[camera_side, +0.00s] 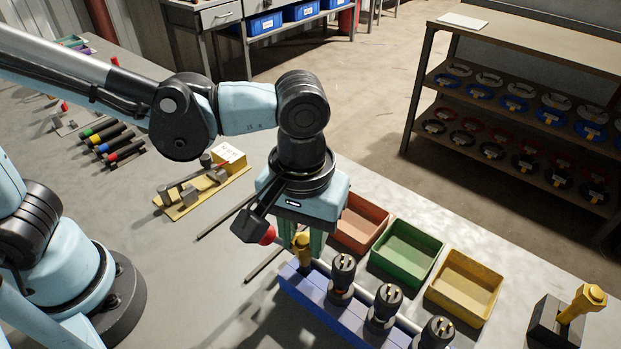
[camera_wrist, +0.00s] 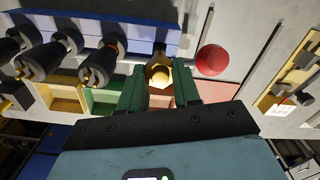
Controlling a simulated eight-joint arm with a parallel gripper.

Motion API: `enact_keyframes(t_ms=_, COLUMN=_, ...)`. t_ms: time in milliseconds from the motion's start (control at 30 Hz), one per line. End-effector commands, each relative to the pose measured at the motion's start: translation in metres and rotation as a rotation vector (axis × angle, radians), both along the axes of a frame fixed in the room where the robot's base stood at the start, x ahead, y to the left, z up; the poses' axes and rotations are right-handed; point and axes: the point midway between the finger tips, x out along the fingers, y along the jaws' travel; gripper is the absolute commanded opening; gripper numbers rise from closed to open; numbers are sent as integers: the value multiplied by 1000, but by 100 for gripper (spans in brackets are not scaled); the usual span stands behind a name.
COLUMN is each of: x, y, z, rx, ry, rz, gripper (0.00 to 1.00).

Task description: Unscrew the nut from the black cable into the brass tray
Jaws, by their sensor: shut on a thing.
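In the side view, a brass-coloured nut (camera_side: 302,242) sits at the left end of the blue rack (camera_side: 325,302). My gripper (camera_side: 303,250) is over that end, pointing down. In the wrist view my gripper's green fingers (camera_wrist: 160,88) are on both sides of the hexagonal nut (camera_wrist: 159,74), shut on it. What is under the nut is mostly hidden, so I cannot tell how far it is threaded. Several black cable ends (camera_side: 383,306) with brass pins stand upright in the rack. The yellow, brass-coloured tray (camera_side: 436,292) is behind the rack, right of the green one.
A red-orange tray (camera_side: 377,232) and a green tray (camera_side: 381,263) stand beside the yellow tray. A red knob (camera_wrist: 212,60) is close to my gripper. A black block (camera_side: 545,325) with a brass hex piece stands at the far right. Tools on a yellow board (camera_side: 180,209) lie left.

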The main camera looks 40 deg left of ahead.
Motion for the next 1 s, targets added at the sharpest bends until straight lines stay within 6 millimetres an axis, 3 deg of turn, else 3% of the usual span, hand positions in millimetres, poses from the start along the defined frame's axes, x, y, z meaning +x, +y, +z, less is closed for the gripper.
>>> enact_keyframes(t_ms=1000, x=1, y=-1, z=41, rx=-1, ry=-1, rz=-4, gripper=0)
